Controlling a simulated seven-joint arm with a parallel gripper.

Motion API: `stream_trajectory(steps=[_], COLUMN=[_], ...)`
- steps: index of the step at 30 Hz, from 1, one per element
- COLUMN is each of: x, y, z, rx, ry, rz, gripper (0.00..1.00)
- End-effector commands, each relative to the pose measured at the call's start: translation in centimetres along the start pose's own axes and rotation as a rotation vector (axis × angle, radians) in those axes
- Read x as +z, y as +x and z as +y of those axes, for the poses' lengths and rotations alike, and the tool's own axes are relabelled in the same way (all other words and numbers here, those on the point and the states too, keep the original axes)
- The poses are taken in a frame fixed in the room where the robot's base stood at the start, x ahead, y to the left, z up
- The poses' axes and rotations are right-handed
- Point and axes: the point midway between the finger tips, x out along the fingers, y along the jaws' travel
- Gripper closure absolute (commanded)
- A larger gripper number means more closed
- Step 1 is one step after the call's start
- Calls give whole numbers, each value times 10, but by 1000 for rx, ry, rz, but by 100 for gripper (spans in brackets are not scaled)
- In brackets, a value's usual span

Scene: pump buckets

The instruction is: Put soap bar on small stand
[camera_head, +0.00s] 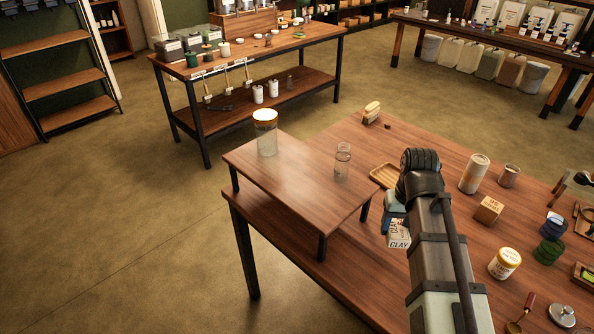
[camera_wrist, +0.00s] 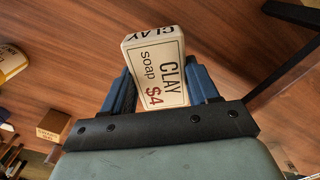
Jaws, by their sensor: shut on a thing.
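The soap bar (camera_wrist: 157,68) is a pale box marked "CLAY soap $4". My gripper (camera_wrist: 165,85) is shut on it, with a blue finger on either side in the wrist view. In the head view the soap bar (camera_head: 398,238) shows below my gripper (camera_head: 394,212), partly hidden by my arm. The small stand (camera_head: 285,185) is a low wooden platform with dark legs on the left end of the table. My gripper is to the right of the stand. In the wrist view a dark leg and edge, likely the stand's, show at top right.
On the stand are a lidded jar (camera_head: 266,133) at the back left and a small glass jar (camera_head: 342,162) at the right; its front middle is bare. A wooden dish (camera_head: 384,175) lies beside my gripper. A brush (camera_head: 371,112) and a cylinder (camera_head: 474,173) stand farther back.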

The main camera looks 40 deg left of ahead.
Motion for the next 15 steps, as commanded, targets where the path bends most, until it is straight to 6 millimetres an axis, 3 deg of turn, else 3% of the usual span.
stream_trajectory(steps=[8,15], x=[14,31], y=[-8,-15], z=[62,127], rx=[1,1], ry=[2,104], rz=[1,1], gripper=[76,76])
